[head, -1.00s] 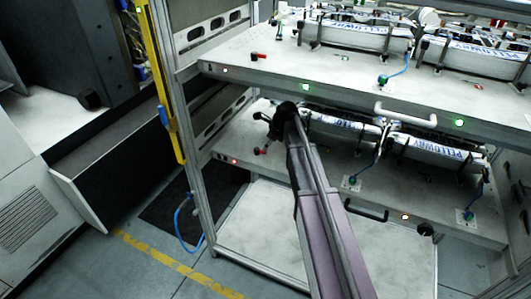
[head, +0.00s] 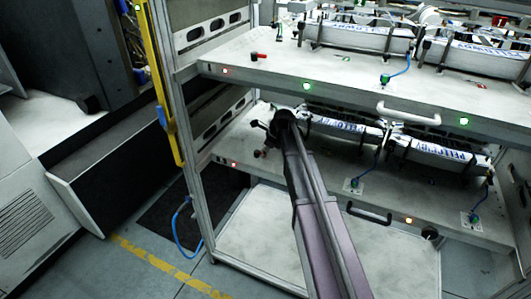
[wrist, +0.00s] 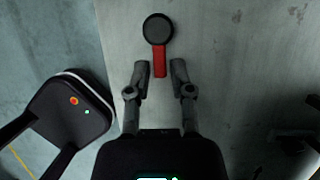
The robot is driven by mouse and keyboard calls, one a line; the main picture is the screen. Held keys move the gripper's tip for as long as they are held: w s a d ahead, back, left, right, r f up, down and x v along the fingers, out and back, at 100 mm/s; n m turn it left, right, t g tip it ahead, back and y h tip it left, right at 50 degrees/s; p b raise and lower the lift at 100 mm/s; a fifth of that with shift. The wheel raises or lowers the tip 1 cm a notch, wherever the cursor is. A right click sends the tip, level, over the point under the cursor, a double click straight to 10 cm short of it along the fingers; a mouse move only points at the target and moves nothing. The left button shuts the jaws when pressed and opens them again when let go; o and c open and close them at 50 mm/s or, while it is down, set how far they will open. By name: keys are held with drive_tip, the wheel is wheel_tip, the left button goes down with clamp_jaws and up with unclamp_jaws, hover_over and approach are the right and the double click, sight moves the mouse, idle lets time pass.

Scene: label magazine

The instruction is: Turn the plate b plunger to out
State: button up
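A plunger with a round black knob (wrist: 158,28) and a short red lever (wrist: 160,60) shows in the wrist view, standing on a grey plate. The lever points toward my gripper (wrist: 160,70). My gripper is open, with one finger on each side of the lever's near end; I cannot tell whether they touch it. In the head view my gripper (head: 264,127) is over the left end of the lower plate (head: 235,145), close to a small red-and-black plunger (head: 260,153). The arm hides part of this plate. No plate letter is readable.
The upper plate (head: 340,72) overhangs the lower one and carries another red-lever plunger (head: 258,56). Label stacks (head: 440,155) and upright posts stand right of my arm. A black handle (head: 369,213) sticks out in front. A frame post (head: 190,160) stands left.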

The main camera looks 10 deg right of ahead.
clamp_jaws()
